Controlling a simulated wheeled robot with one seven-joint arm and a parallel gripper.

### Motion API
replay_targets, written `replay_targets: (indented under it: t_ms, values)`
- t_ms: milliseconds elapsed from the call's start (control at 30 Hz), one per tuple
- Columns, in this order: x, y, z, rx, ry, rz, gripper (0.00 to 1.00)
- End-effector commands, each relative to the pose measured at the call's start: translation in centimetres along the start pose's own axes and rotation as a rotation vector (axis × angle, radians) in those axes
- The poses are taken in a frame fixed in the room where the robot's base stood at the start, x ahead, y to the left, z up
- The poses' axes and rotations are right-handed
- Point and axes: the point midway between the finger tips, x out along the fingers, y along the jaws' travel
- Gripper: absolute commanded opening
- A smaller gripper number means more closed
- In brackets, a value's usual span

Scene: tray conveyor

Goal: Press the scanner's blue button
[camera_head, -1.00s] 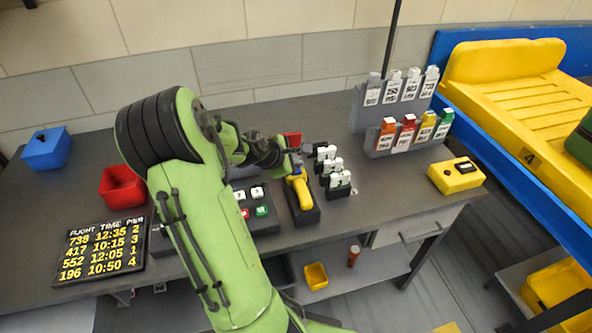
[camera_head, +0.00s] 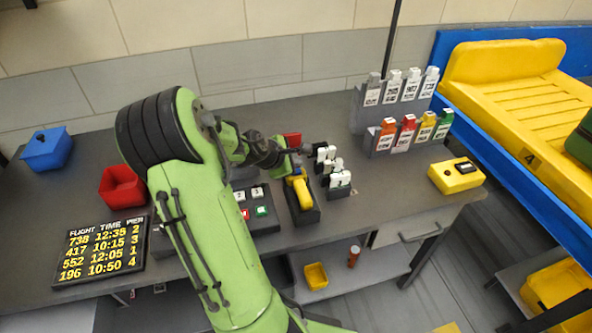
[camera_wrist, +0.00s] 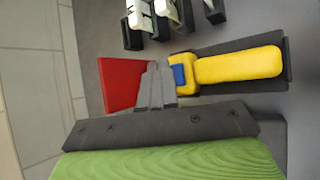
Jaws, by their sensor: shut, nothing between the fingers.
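The scanner (camera_head: 299,191) is yellow and lies in a dark cradle (camera_head: 306,216) on the counter. In the wrist view the yellow scanner (camera_wrist: 235,66) points left, with its blue button (camera_wrist: 179,75) near its head. My gripper (camera_head: 296,163) is over the scanner's head end in the head view. In the wrist view my gripper (camera_wrist: 155,75) is shut and empty, its fingertips just left of the blue button. I cannot tell whether they touch the scanner. The fingers hide part of the scanner's head.
A red block (camera_wrist: 119,84) is just beyond the fingers. Black stands with white pieces (camera_head: 338,180) are close to the scanner's right. A button panel (camera_head: 262,211) lies to its left.

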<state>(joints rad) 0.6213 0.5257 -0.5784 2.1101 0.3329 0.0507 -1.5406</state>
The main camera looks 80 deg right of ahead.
Motion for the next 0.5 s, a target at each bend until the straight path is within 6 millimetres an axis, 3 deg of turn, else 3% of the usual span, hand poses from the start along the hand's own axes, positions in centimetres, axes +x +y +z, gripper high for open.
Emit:
replay_targets:
  t_ms: [500]
  values:
    - [0.56, -0.43, -0.39, 0.000, 0.000, -0.001, 0.00]
